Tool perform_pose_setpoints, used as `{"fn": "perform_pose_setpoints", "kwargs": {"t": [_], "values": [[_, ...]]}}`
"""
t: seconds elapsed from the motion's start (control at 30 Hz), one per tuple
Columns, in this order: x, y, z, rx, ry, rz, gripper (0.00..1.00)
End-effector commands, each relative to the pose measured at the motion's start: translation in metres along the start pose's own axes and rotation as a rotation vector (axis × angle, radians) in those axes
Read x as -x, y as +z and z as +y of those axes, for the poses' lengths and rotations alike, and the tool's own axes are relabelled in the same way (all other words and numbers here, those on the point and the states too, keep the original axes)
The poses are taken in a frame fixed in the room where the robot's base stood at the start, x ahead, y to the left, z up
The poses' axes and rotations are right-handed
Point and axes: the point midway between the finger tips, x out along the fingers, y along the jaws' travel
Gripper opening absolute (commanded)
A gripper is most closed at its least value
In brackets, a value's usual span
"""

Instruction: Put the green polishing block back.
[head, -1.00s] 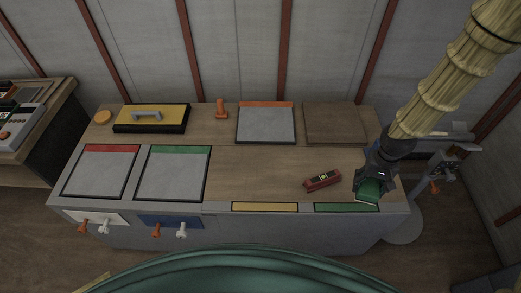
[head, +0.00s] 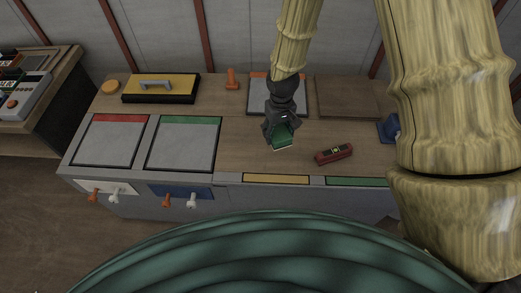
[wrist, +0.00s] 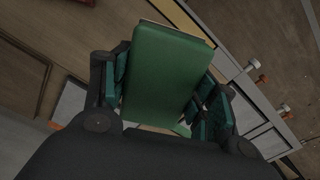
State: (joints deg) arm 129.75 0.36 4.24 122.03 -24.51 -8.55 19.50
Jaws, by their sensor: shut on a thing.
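My gripper (head: 281,141) is shut on the green polishing block (head: 282,145) and holds it above the bench's wooden top, left of the red level-like tool. In the wrist view the green block (wrist: 166,75) fills the space between the two fingers, with a pale edge along its far end. Two framed grey panels lie on the left of the bench, one with a red strip (head: 117,120) and one with a green strip (head: 190,120). A third grey panel with an orange strip (head: 262,95) lies behind my gripper, partly hidden by it.
The red tool (head: 334,154) lies to the right of my gripper. Yellow (head: 276,179) and green (head: 352,182) strips line the front edge. A yellow-topped box with a handle (head: 160,88), an orange peg (head: 232,78) and a brown board (head: 347,97) stand at the back.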

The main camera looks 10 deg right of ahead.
Motion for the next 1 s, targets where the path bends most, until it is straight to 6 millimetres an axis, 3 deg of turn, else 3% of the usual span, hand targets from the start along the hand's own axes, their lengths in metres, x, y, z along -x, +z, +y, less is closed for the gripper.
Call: {"fn": "perform_pose_setpoints", "kwargs": {"t": [0.03,0.1,0.6,0.8,1.0], "values": [[-0.017,0.004,0.003,0.049,0.001,0.000,0.40],[-0.028,0.010,0.008,0.139,0.001,-0.001,0.40],[-0.103,0.056,0.037,0.807,0.001,0.000,0.40],[-0.125,0.072,0.046,1.027,-0.001,0.001,0.40],[-0.133,0.080,0.049,1.144,-0.002,0.002,0.40]]}}
